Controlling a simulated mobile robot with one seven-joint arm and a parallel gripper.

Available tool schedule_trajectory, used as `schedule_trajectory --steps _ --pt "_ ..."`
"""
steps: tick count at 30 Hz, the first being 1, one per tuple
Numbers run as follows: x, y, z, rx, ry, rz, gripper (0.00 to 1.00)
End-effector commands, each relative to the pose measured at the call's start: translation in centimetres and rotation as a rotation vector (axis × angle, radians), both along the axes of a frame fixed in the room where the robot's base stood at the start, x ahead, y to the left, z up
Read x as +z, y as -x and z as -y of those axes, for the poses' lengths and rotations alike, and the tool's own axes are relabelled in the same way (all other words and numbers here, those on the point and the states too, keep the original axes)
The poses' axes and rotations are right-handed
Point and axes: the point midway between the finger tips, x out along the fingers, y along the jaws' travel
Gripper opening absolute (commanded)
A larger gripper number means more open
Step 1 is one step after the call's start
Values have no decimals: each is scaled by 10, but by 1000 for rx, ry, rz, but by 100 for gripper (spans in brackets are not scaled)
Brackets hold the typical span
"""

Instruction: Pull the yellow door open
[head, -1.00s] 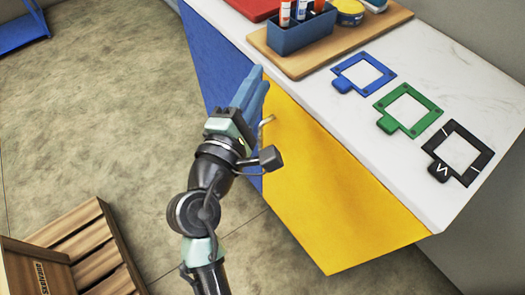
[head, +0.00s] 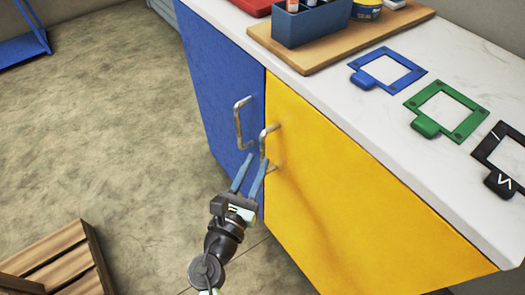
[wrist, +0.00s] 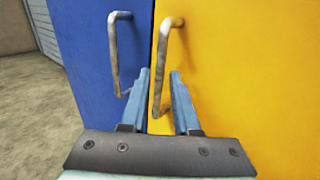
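The yellow door (head: 350,195) is the right door of the cabinet and looks shut. Its metal bar handle (head: 263,143) is near its left edge and also shows in the wrist view (wrist: 161,62). My gripper (head: 254,166) is open, low in front of this handle, with its blue fingers pointing at the door. In the wrist view my gripper (wrist: 160,73) has the lower part of the yellow door's handle showing in the gap between its fingers. I cannot tell whether the fingers touch it or how deep it sits.
The blue door (head: 222,95) with its own handle (head: 239,122) is close on the left. A white counter (head: 425,160) above holds a wooden board (head: 330,50) and coloured square frames. A wooden crate (head: 60,255) stands at the lower left. The floor between is clear.

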Motion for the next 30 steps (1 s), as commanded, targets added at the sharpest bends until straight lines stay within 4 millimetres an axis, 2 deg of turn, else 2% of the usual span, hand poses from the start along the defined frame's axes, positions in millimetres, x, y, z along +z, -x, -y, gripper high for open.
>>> schedule_trajectory --steps 3,9,20,25,30 --pt "-1 -21 9 -3 0 2 30" --pt "-1 -40 15 -1 -1 0 30" --pt "0 -44 17 0 -1 0 30" --pt "0 -44 17 0 -1 0 0" --pt "0 -44 16 0 -1 0 0"
